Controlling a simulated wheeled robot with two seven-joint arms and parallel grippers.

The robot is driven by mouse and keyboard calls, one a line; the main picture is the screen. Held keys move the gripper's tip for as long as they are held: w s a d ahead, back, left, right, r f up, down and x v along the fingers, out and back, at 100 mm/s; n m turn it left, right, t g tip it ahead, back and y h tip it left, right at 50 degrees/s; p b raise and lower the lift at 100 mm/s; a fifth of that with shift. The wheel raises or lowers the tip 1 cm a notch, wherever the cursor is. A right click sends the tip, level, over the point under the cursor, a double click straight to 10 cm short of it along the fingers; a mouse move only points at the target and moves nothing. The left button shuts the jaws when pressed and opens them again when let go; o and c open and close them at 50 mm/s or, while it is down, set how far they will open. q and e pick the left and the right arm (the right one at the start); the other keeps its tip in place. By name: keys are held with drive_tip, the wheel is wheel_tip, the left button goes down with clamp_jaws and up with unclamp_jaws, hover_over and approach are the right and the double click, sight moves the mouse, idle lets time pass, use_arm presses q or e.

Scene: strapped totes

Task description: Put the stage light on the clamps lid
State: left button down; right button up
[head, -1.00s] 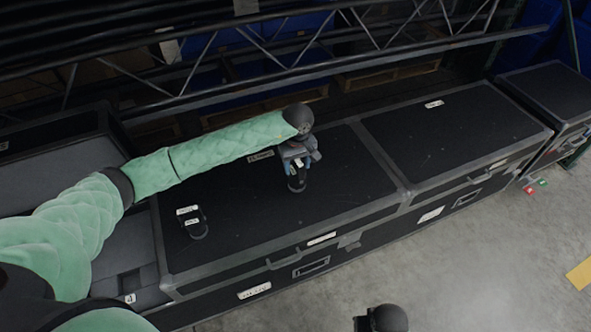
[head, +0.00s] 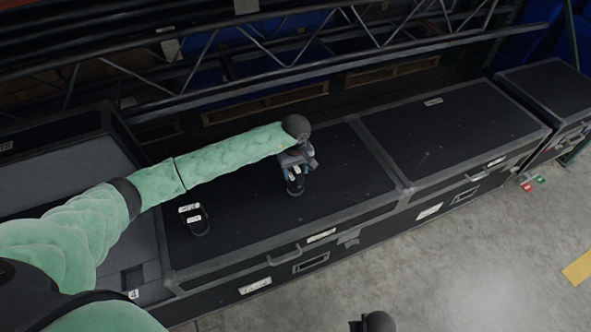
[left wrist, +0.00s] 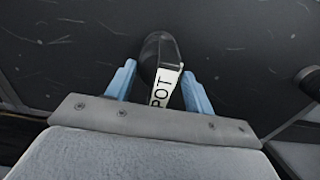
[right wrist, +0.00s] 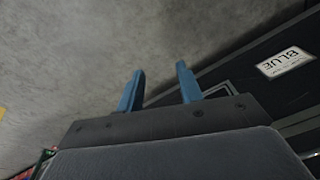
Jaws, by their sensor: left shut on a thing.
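My left gripper (head: 294,176) is shut on a black stage light (left wrist: 158,55), upright over the middle case's dark closed lid (head: 345,190). The light has a white label, partly hidden, reading "POT" in the left wrist view; it also shows in the head view (head: 296,187). The light is at or just above the lid; I cannot tell whether it touches. I cannot read a clamps label on this lid. My right gripper (right wrist: 160,88) is open and empty, with floor and a case side labelled "BLUE" behind it.
A similar black light (head: 197,222) with white labels stands on the same lid, left of my gripper. Another closed case (head: 455,140) adjoins at right. An open grey-lined case (head: 60,180) is at left. A metal truss (head: 240,75) runs behind. The lid's front is clear.

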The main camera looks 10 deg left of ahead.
drive_tip(key=shift+a+r, duration=0.1)
drive_tip(key=shift+r, duration=0.35)
use_arm(q)
drive_tip(key=shift+f, duration=0.15)
use_arm(e)
drive_tip(key=shift+r, duration=0.35)
drive_tip(key=shift+r, duration=0.1)
use_arm(q)
drive_tip(key=c, duration=0.8)
unclamp_jaws()
drive_tip(key=shift+o, duration=1.2)
use_arm(e)
drive_tip(key=shift+w+r, duration=0.25)
drive_tip(key=shift+f, duration=0.2)
